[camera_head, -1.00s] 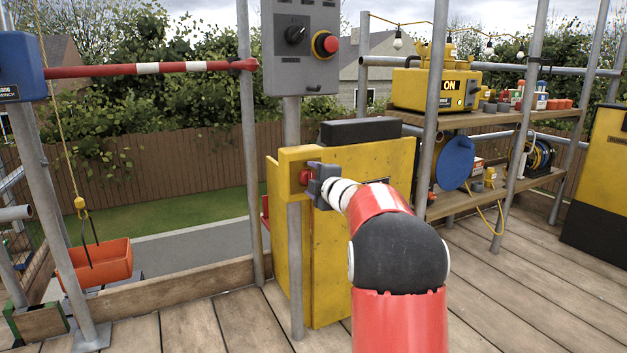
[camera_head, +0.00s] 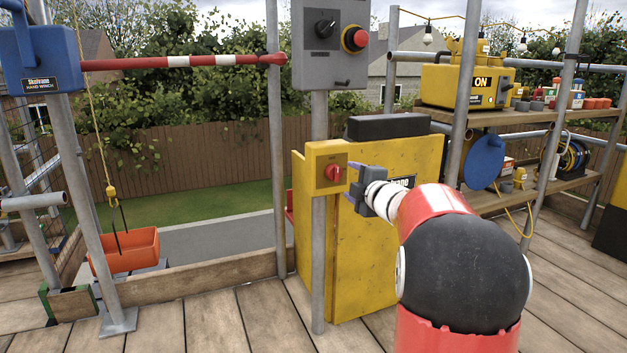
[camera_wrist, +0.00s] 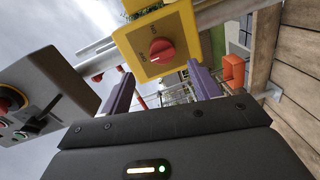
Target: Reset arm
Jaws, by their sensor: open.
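My gripper (camera_head: 353,187) is open and empty, just right of a yellow switch box (camera_head: 316,164) with a red rotary knob (camera_head: 333,172). In the wrist view my gripper's two purple fingers (camera_wrist: 160,91) stand apart. The yellow box (camera_wrist: 179,22) and its red knob (camera_wrist: 162,51) show ahead of and between them, with a gap to the fingertips. My red and black arm reaches in from the lower right of the head view.
A grey control box (camera_head: 331,72) with a red button is on the pole above. A yellow cabinet (camera_head: 375,270) stands behind the switch box. Shelves (camera_head: 500,204) with tools are at right. A red-white barrier bar (camera_head: 215,61) and orange bucket (camera_head: 128,252) are at left.

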